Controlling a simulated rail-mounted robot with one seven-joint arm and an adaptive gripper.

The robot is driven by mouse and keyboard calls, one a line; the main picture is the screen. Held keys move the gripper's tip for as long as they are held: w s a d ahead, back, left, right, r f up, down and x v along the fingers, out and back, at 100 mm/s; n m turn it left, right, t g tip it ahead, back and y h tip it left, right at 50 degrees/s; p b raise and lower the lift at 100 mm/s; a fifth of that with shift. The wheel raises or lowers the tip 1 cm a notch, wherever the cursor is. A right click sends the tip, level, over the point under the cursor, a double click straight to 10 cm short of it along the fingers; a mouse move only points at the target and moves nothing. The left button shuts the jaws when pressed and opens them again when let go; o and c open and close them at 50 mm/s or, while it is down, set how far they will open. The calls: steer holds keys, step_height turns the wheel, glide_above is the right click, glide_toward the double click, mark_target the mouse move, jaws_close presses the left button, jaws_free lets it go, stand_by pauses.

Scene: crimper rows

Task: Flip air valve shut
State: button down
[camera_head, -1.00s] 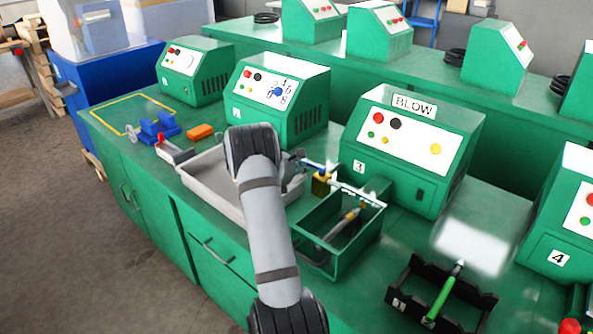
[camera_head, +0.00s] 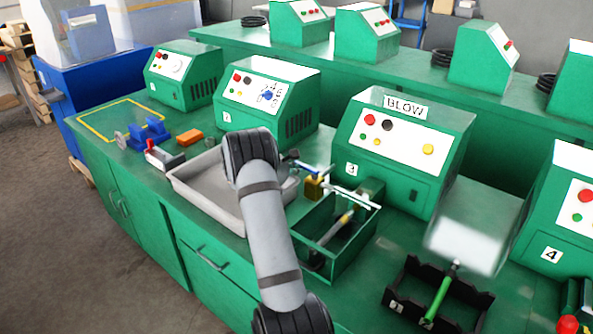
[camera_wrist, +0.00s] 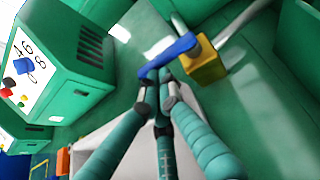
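The air valve is a yellow block (camera_head: 314,188) on a pale pipe, with a blue lever (camera_head: 304,166), behind the green open-topped box. In the wrist view the yellow block (camera_wrist: 207,63) is right of the picture's middle, and the blue lever (camera_wrist: 168,56) slants down to the left from its top. My gripper (camera_wrist: 160,86) has its teal fingers drawn together, with the tips right beside the lever's free end. I cannot tell whether they touch it. Nothing is seen held between them. In the head view my arm hides most of the gripper.
The green box (camera_head: 316,228) holds a tool. A grey tray (camera_head: 205,195) lies partly behind my arm. The BLOW machine (camera_head: 400,150) stands right of the valve, and another green machine (camera_head: 267,95) stands to its left. A black rack (camera_head: 438,293) is at front right.

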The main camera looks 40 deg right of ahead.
steer(key=shift+a+f, duration=0.15)
steer(key=shift+a, duration=0.2)
steer(key=a, duration=0.1)
steer(key=s+a+b, duration=0.1)
steer(key=a, duration=0.1)
steer(key=shift+a+b, duration=0.15)
steer(key=shift+b, duration=0.15)
steer(key=w+v, duration=0.1)
steer(key=v, duration=0.9)
steer(key=shift+s+d+r+p+x, duration=0.15)
steer(key=shift+d+r+p+x, duration=0.15)
steer(key=shift+x, duration=1.9)
steer(key=shift+s+d+r+p+x, duration=0.2)
steer(key=shift+r+p+x, duration=0.1)
steer(key=shift+x, duration=1.9)
steer(key=shift+s+d+r+p+x, duration=0.15)
steer(key=shift+d+r+p+x, duration=0.15)
steer(key=shift+x, duration=1.9)
steer(key=shift+a, duration=0.15)
